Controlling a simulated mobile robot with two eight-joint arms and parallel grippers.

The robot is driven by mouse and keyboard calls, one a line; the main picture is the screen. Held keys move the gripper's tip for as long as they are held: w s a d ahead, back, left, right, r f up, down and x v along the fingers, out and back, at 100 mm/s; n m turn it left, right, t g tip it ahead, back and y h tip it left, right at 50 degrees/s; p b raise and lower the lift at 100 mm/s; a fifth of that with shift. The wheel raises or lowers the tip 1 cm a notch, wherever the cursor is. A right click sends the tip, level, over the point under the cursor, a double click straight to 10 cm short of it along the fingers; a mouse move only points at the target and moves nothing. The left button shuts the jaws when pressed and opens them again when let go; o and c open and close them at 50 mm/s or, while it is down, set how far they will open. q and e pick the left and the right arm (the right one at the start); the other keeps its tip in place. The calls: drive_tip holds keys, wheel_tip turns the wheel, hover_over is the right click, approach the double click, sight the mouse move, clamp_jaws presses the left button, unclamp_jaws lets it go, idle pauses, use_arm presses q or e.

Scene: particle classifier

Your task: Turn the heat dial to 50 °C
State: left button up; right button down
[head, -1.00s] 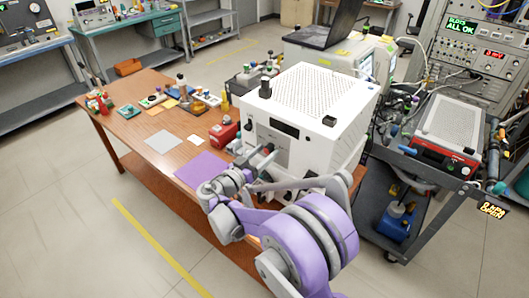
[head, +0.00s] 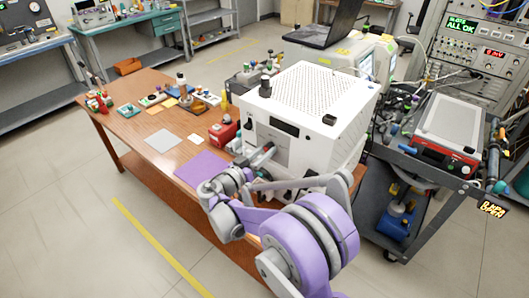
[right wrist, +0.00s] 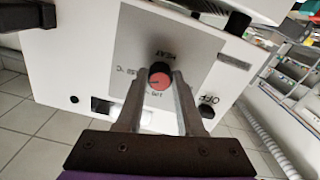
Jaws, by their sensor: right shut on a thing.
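The particle classifier is a large white box (head: 312,105) with a perforated top, standing at the right end of the wooden table. In the right wrist view its front panel shows a small red dial (right wrist: 159,83) with a black part at its top edge, on a grey plate with printed lettering that appears turned over. My right gripper (right wrist: 160,73) has one finger on each side of the dial and is shut on it. In the head view this gripper (head: 265,155) is at the box's front face, and the dial is hidden. My left gripper is out of view.
A red device (head: 223,133) and a purple mat (head: 202,167) lie on the table left of the box. A dark cart (head: 425,165) stands to the right.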

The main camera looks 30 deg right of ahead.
drive_tip(key=n+b, duration=0.1)
drive_tip(key=n, duration=0.2)
drive_tip(key=n+b, duration=0.1)
drive_tip(key=n, duration=0.2)
drive_tip(key=shift+n, duration=0.4)
drive_tip(key=n+b, duration=0.1)
drive_tip(key=n, duration=0.2)
drive_tip(key=shift+n, duration=0.3)
drive_tip(key=n+b, duration=0.1)
drive_tip(key=n, duration=0.2)
drive_tip(key=shift+n, duration=0.3)
drive_tip(key=n+b, duration=0.1)
drive_tip(key=n, duration=0.2)
drive_tip(key=shift+n, duration=0.4)
drive_tip(key=n, duration=0.3)
drive_tip(key=shift+n+b, duration=0.3)
drive_tip(key=shift+b, duration=0.05)
drive_tip(key=n+b, duration=0.1)
drive_tip(key=n, duration=0.5)
drive_tip(key=shift+n, duration=0.3)
